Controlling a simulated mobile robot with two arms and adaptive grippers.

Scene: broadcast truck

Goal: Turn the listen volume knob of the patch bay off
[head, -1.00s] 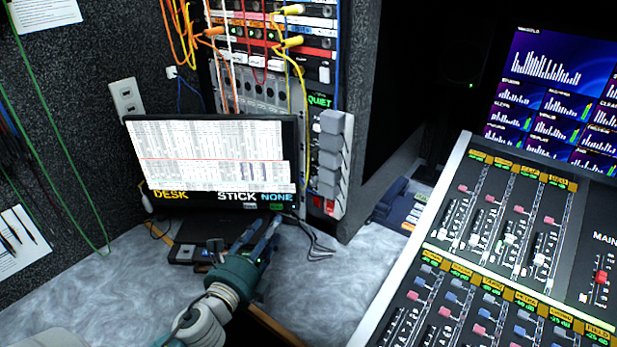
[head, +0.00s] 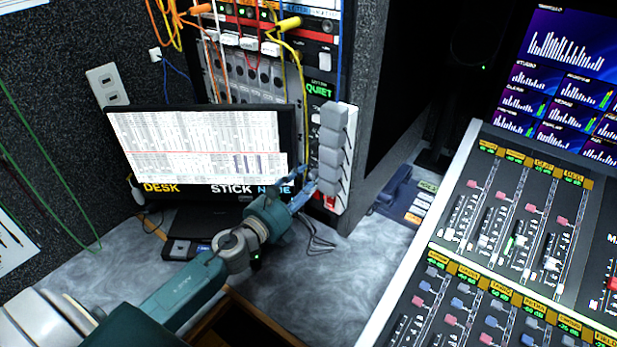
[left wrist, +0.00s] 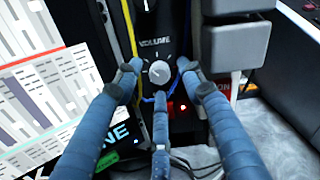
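The volume knob (left wrist: 159,72) is a round grey-white dial under the word VOLUME on a dark narrow panel, in the left wrist view. Which way its pointer faces is too small to tell. My left gripper (head: 303,188) is at the lower part of the rack's side panel. In the left wrist view its blue fingers are spread, two at the sides of the knob and one below it. They look open, and I cannot tell whether any touches the knob. In the head view the gripper hides the knob. My right gripper is not in view.
A monitor (head: 200,145) stands just left of the gripper. Grey padded blocks (head: 333,150) jut out at its right. A yellow cable (left wrist: 129,35) hangs close by the knob. Loose cables (head: 318,240) lie on the desk below. The mixing console (head: 510,240) fills the right.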

